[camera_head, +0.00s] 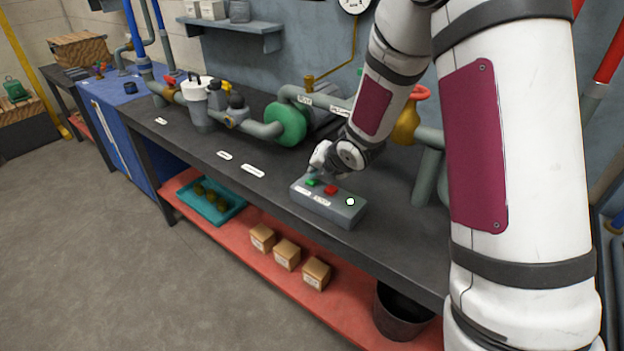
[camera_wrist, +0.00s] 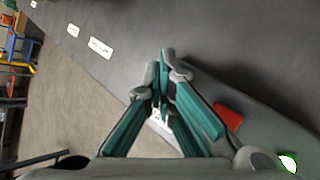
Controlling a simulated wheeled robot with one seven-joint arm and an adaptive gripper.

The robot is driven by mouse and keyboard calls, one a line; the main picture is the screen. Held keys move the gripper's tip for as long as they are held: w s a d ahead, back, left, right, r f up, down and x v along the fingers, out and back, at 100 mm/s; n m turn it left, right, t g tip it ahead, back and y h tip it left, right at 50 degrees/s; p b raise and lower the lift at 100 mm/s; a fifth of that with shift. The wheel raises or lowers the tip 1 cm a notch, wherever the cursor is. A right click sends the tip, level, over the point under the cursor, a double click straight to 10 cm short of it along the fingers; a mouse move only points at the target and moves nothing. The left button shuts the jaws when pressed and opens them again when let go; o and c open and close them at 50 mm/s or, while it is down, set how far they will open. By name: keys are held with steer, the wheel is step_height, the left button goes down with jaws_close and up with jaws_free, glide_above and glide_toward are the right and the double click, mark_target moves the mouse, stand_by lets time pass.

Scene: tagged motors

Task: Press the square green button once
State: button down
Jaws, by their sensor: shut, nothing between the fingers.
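A grey control box (camera_head: 340,213) sits near the front edge of the dark workbench. My gripper (camera_head: 312,172) is shut and empty, pointing down at the green button. I cannot tell whether the tips touch it. In the wrist view the closed fingers (camera_wrist: 165,65) hide the green button; the red button (camera_wrist: 229,117) and the round light (camera_wrist: 288,162) show right of them.
The workbench (camera_head: 250,192) has white labels (camera_head: 253,171) left of the box. Pipes and a green pump (camera_head: 287,124) stand behind. A red lower shelf (camera_head: 285,280) holds a teal tray (camera_head: 232,213), several small boxes (camera_head: 287,254) and a dark bin (camera_head: 402,312).

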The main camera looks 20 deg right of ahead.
steer(key=shift+r+p, duration=0.4)
steer(key=shift+r, duration=0.4)
steer(key=shift+r+p, duration=1.9)
steer(key=shift+r, duration=0.6)
steer(key=s+d+r+m+g+h+p, duration=0.1)
steer(key=s+d+r+m+h, duration=0.3)
steer(key=s+r+m, duration=1.1)
steer(key=s+a+r+m+g+y, duration=0.1)
steer(key=s+a+r+m+g, duration=0.1)
steer(key=s+m, duration=0.5)
steer(key=s+a+r+m+g+y+p, duration=0.1)
steer(key=s+m, duration=0.6)
steer(key=s, duration=1.2)
steer(key=shift+s+a+r+g, duration=0.15)
steer(key=shift+a+r+g, duration=0.25)
steer(key=shift+a+r, duration=0.4)
